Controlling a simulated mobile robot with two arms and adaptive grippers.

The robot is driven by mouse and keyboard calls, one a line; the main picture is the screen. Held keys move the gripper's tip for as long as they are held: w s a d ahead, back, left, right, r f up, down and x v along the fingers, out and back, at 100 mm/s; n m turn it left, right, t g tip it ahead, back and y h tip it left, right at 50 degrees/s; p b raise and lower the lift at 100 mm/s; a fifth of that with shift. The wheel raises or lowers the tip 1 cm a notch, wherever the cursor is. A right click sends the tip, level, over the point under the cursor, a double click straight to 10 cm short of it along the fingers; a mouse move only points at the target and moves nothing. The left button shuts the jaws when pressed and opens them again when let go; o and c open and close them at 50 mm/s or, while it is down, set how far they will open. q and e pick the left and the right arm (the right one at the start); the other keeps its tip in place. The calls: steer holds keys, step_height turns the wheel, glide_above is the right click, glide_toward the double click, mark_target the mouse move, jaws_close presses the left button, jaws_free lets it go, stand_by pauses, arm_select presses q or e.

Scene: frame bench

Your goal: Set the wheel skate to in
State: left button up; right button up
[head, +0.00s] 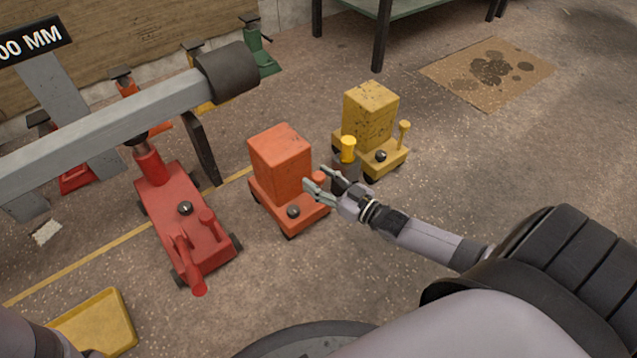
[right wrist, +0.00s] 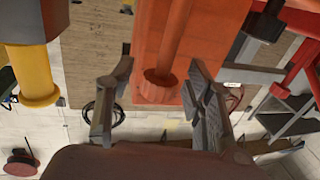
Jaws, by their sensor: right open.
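An orange wheeled unit (head: 280,155), a tall block on a low base with a dark round knob (head: 293,211), stands on the floor in the middle of the head view. I take it for the wheel skate, though no label shows. Its short orange peg handle (head: 319,178) also shows in the right wrist view (right wrist: 162,84). My right gripper (head: 317,184) is open at this peg. In the right wrist view, its fingers (right wrist: 160,68) are on either side of the peg, apart from it. My left gripper is out of view.
A yellow wheeled unit (head: 370,112) with a yellow-capped post (head: 348,148) stands close behind my right gripper. A red jack (head: 183,215) stands left. A grey beam (head: 110,130) crosses the upper left. A yellow tray (head: 100,322) lies lower left.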

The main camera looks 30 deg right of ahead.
steer(key=shift+w+a, duration=0.15)
steer(key=shift+w, duration=0.2)
steer(key=shift+c, duration=0.4)
jaws_close()
stand_by(0.4)
